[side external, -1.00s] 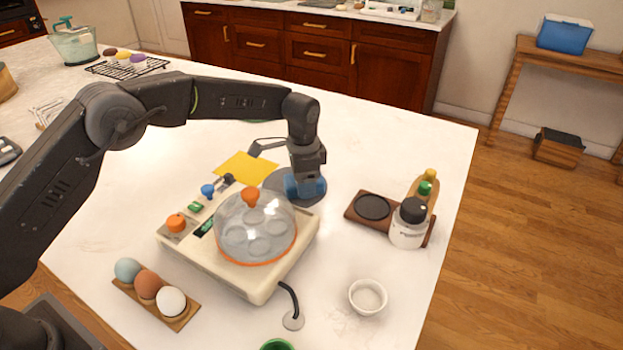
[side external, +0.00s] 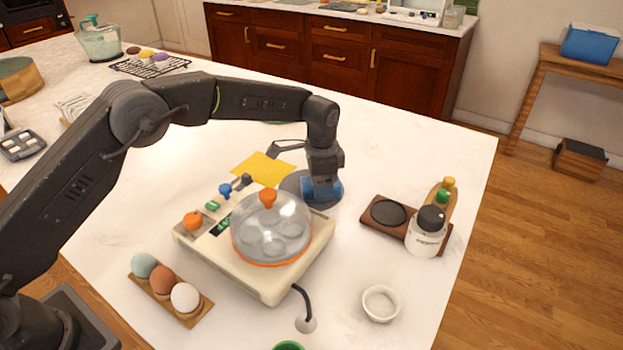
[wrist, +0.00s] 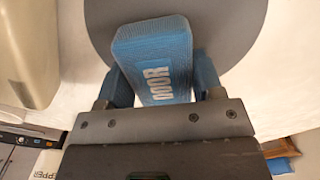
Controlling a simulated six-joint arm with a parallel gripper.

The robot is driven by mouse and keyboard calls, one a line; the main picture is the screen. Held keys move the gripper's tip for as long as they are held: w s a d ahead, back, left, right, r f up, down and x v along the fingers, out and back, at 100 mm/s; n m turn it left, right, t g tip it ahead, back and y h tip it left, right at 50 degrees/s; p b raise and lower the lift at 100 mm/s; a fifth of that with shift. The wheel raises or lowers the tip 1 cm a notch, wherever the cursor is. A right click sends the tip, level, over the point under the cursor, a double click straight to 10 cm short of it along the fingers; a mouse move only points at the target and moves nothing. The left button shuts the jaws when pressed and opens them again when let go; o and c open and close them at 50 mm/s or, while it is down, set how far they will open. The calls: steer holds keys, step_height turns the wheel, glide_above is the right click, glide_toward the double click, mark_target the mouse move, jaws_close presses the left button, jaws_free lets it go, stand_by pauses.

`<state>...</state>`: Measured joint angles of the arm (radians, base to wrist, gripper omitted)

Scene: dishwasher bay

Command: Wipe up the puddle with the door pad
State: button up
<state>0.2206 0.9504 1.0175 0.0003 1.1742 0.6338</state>
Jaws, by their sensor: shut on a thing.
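My gripper (side external: 321,184) is shut on a blue textured pad with pale lettering, the door pad (side external: 325,193). In the wrist view the pad (wrist: 150,45) sits between the two fingers, its far end pointing up the picture. The pad is held over a flat dark grey round patch (side external: 297,187) on the white counter, which also shows in the wrist view (wrist: 238,35). I cannot tell whether this patch is the puddle or a mat, or whether the pad touches it.
A cream egg cooker (side external: 262,280) with a clear dome stands close on the near side. A yellow sheet (side external: 263,168) lies behind it. A wooden tray (side external: 378,232) with bottles is to the right, and a white bowl (side external: 381,303) nearer. The counter's right edge lies beyond them.

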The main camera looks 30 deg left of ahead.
mark_target(304, 177)
steer(key=d, duration=0.2)
steer(key=shift+d, duration=0.3)
steer(key=shift+a, duration=3.5)
steer(key=shift+d, duration=3.6)
steer(key=shift+a+r, duration=0.15)
steer(key=shift+r, duration=3.95)
steer(key=shift+a, duration=0.1)
